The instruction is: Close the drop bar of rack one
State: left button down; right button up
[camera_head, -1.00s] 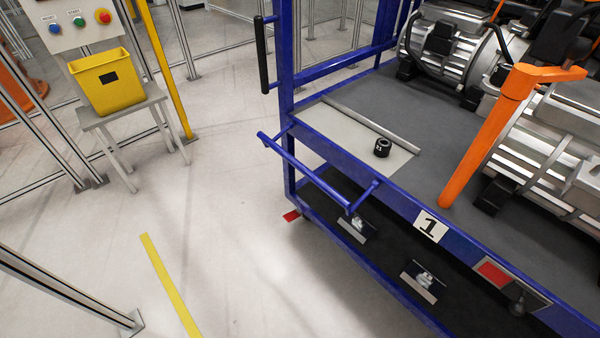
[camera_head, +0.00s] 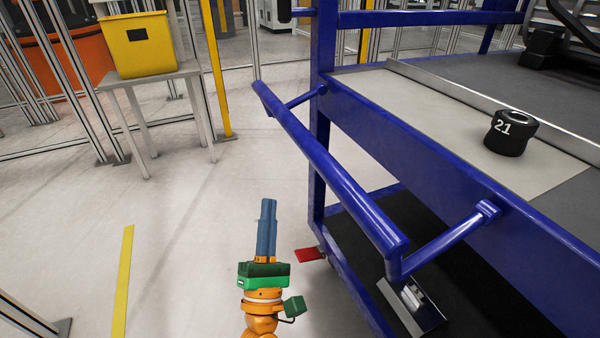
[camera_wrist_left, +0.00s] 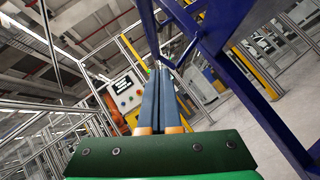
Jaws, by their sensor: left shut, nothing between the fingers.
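The blue drop bar (camera_head: 340,183) of the rack stands out from the rack's front on two short arms, in the middle of the head view. It also shows in the left wrist view (camera_wrist_left: 149,30), just beyond the fingertips. The blue rack (camera_head: 400,135) is on the right; its number plate is not in view now. My left gripper (camera_head: 268,205) is shut and empty, with its blue fingers pointing up in the picture. It is left of the bar with a gap in the head view; the fingers (camera_wrist_left: 166,75) also show in the wrist view. My right gripper is not in view.
A black part marked 21 (camera_head: 511,133) sits on the rack's light shelf panel. A yellow bin (camera_head: 138,45) stands on a small grey table (camera_head: 150,80) at the left. A red pedal-like piece (camera_head: 309,255) is low by the rack's leg.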

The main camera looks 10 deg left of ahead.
pick_arm(q)
jog(key=w+r+n+p, duration=0.1)
jog(key=w+r+p, duration=0.2)
jog(key=w+r, duration=0.5)
notch_tip(320, 180, up, 3)
jog(key=shift+a+f+y+p, duration=0.2)
jog(key=shift+y+p, duration=0.1)
jog(key=shift+y, duration=0.1)
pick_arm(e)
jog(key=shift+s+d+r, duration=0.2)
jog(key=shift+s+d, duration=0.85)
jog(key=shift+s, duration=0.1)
pick_arm(q)
jog(key=shift+r, duration=0.1)
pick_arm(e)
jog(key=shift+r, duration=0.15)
